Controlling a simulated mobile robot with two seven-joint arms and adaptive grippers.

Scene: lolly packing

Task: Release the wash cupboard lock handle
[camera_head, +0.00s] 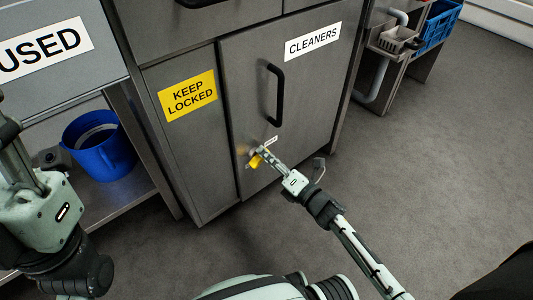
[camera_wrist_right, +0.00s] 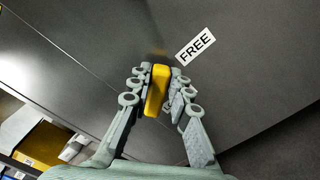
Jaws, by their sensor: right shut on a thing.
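The grey wash cupboard door (camera_head: 295,100) carries a CLEANERS label (camera_head: 313,41) and a black bar handle (camera_head: 275,95). The small yellow lock handle (camera_head: 256,162) sits low near the door's left edge. My right gripper (camera_head: 262,154) is at it. In the right wrist view the yellow lock handle (camera_wrist_right: 156,90) lies between the fingers of my right gripper (camera_wrist_right: 157,88), which are shut on it. A FREE label (camera_wrist_right: 195,47) shows beside it there. My left gripper shows only in part at the left edge of the head view, with its fingertips out of frame.
A yellow KEEP LOCKED sign (camera_head: 187,96) is on the panel left of the door. A blue bucket (camera_head: 98,147) stands on a shelf at left. A blue crate (camera_head: 436,25) and a grey basket (camera_head: 397,40) are at upper right. The floor (camera_head: 420,160) at right is clear.

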